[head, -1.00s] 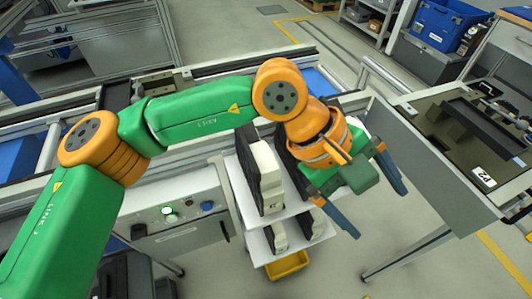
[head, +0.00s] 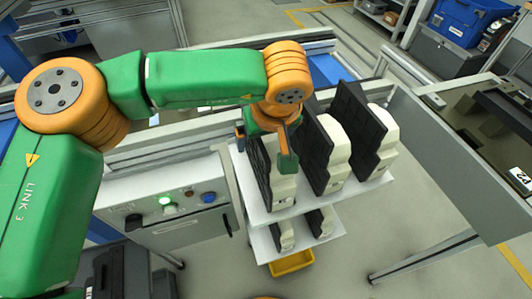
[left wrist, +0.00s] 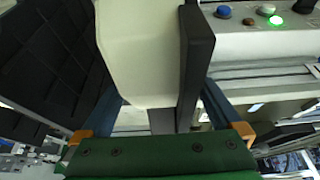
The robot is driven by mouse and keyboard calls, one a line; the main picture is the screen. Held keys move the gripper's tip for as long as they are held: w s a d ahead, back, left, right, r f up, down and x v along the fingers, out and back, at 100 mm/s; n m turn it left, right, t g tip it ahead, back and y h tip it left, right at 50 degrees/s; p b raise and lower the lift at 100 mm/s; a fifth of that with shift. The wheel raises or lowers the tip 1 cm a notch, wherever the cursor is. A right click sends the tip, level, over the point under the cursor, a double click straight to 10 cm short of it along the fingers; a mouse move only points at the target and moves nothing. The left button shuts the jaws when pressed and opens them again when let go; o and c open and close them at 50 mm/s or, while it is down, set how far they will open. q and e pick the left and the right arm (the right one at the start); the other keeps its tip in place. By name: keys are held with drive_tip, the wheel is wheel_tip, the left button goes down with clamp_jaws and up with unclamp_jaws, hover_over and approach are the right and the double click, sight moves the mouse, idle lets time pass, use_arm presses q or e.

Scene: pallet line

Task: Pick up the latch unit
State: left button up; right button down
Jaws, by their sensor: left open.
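Three cream-and-black latch units stand upright in a row on the upper shelf: the left unit (head: 284,188), the middle unit (head: 336,150) and the right unit (head: 384,140). My left gripper (head: 264,150) is open at the left unit, which it partly hides. In the left wrist view, my left gripper (left wrist: 160,100) has a blue finger on either side of that unit. Its cream body (left wrist: 138,50) and black plate (left wrist: 197,60) lie between the fingers. I cannot tell whether a finger touches it. My right gripper is out of view.
The white shelf (head: 262,218) has a lower tier with more units and a yellow bin (head: 291,263) beneath. A control panel (head: 165,207) with a lit green button is to the left. The middle unit's dark face (left wrist: 45,60) stands close beside the gripper.

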use_arm(q)
clamp_jaws()
